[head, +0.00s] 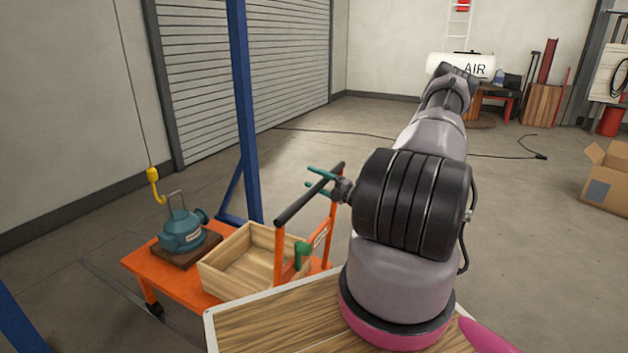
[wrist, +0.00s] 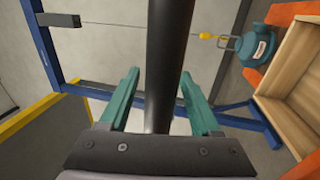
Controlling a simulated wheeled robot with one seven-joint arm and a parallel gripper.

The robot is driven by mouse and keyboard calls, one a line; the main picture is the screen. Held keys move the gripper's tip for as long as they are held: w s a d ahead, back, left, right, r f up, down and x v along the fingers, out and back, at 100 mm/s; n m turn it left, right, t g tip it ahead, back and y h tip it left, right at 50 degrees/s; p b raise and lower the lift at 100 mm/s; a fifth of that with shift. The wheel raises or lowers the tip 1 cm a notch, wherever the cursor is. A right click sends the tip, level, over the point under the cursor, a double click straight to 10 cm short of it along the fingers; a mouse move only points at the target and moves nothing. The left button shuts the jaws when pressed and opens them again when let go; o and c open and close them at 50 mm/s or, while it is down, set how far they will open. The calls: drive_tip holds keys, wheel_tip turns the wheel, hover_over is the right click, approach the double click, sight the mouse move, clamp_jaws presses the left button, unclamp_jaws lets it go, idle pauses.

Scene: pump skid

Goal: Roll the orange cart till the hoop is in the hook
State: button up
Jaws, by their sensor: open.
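The orange cart (head: 180,280) stands at lower left, carrying a teal pump (head: 182,232) with a thin grey hoop (head: 171,200) on top. A yellow hook (head: 153,184) hangs on a cable just left of the hoop, apart from it in the head view. In the wrist view the hook (wrist: 207,36) lies close to the hoop (wrist: 228,43); whether they touch is unclear. The cart's black handle bar (head: 300,200) is at its near end. My gripper (head: 311,178) is open, with its teal fingers on either side of the bar (wrist: 163,60).
A wooden box (head: 240,262) and a green lever (head: 301,254) are on the cart. A blue post (head: 244,110) rises beside it. A cable (head: 390,140) lies on the floor behind, and a cardboard box (head: 606,178) stands at right. The middle floor is mostly clear.

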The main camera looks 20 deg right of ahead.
clamp_jaws()
idle(1.4)
